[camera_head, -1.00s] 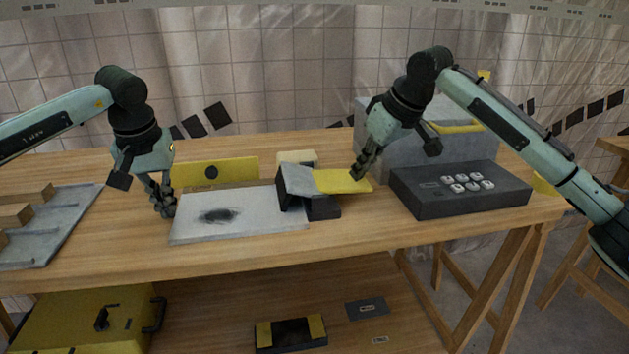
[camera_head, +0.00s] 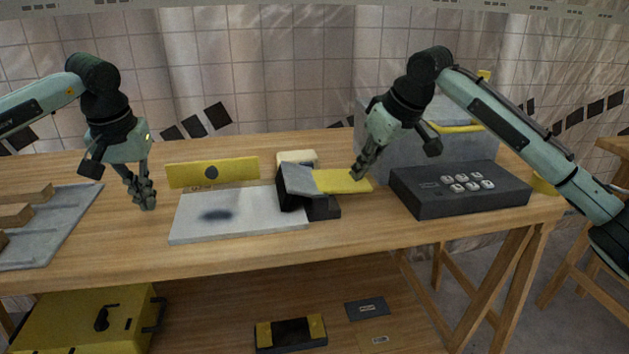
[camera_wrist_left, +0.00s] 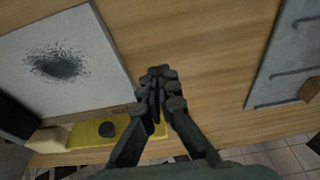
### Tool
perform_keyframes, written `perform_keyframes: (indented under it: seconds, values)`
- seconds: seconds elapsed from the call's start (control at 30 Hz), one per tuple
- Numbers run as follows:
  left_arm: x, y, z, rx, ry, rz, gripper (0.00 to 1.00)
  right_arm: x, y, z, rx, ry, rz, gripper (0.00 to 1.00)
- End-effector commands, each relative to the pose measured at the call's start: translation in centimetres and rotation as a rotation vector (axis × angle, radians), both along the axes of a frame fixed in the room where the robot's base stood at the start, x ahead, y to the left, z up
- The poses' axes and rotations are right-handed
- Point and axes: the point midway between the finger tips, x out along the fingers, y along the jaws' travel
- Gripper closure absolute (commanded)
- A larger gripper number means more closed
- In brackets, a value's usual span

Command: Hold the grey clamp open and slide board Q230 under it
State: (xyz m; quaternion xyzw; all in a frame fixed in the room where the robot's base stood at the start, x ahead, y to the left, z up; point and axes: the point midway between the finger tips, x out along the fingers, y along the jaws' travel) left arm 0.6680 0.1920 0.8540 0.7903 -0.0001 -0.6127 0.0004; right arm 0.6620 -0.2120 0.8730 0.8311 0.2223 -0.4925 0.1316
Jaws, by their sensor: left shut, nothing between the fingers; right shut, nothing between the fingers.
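A pale grey board (camera_head: 240,228) with a dark smudge lies flat on the table; no label can be read on it. Its right end meets the clamp (camera_head: 298,180), which has a grey jaw, a black base and a yellow lever (camera_head: 342,182). How far the board reaches under the jaw is hidden. My right gripper (camera_head: 359,174) is shut, its fingertips at the lever's right end. My left gripper (camera_head: 147,206) is shut and empty, left of the board and apart from it. The left wrist view also shows the board (camera_wrist_left: 90,40) beside the shut left gripper (camera_wrist_left: 158,76).
A grey tray (camera_head: 62,228) with wooden blocks is at the left. Bare table lies between tray and board.

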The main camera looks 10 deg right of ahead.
Motion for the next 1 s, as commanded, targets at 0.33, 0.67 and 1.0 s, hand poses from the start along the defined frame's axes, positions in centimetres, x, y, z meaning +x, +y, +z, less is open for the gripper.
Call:
perform_keyframes:
  seconds: [0.33, 0.67, 1.0]
  values:
    - [0.0, 0.0, 3.5, 0.0, -0.001, 0.0, 1.0, -0.1, 0.0, -0.4, -0.003, 0.007, 0.0, 1.0]
    - [0.0, 0.0, 5.9, -0.001, 0.0, -0.001, 1.0, -0.1, 0.0, -0.4, -0.003, 0.007, 0.0, 1.0]
    - [0.0, 0.0, 5.9, 0.0, 0.001, 0.0, 1.0, -0.1, 0.0, -0.2, -0.003, 0.007, 0.0, 1.0]
